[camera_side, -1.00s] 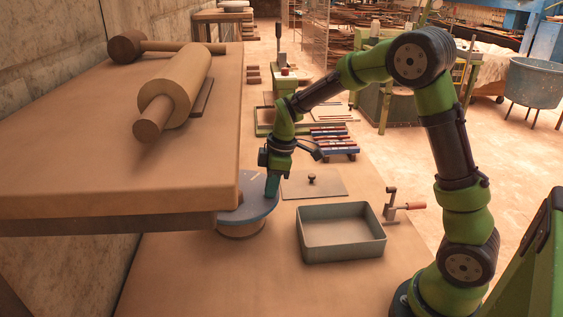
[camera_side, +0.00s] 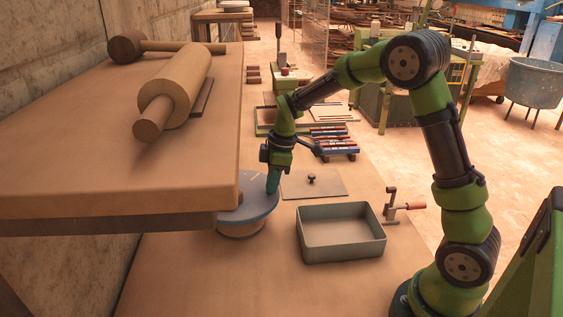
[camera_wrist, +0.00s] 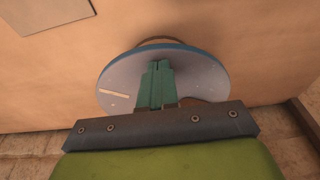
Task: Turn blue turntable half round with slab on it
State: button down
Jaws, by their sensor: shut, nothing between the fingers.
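The blue turntable (camera_side: 262,207) is a round disc on a brown base, partly hidden behind the raised bench at left in the side view. My gripper (camera_side: 272,190) points down over its right part, fingers shut and empty. In the wrist view the shut fingertips (camera_wrist: 158,66) overlap the disc of the turntable (camera_wrist: 205,75); I cannot tell whether they touch it. A pale mark (camera_wrist: 114,93) lies on the disc at left. A brown edge, perhaps the slab (camera_wrist: 188,102), shows beside the fingers, mostly hidden by my gripper.
A grey tray (camera_side: 341,252) stands right of the turntable. A flat plate with a knob (camera_side: 312,181) lies behind the tray, and a crank clamp (camera_side: 392,207) is at right. The raised bench (camera_side: 120,185) with a rolling pin (camera_side: 180,88) and mallet (camera_side: 127,47) overhangs the left side.

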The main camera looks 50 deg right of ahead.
notch_tip(320, 180, up, 7)
dwell(1.1)
send_over(243, 214)
jog(key=f, duration=0.3)
jog(key=shift+s+f, duration=0.25)
jog(key=shift+f, duration=0.05)
jog(key=shift+d+f, duration=0.2)
jog(key=shift+f, duration=0.85)
jog(key=shift+f, duration=0.7)
dwell(1.2)
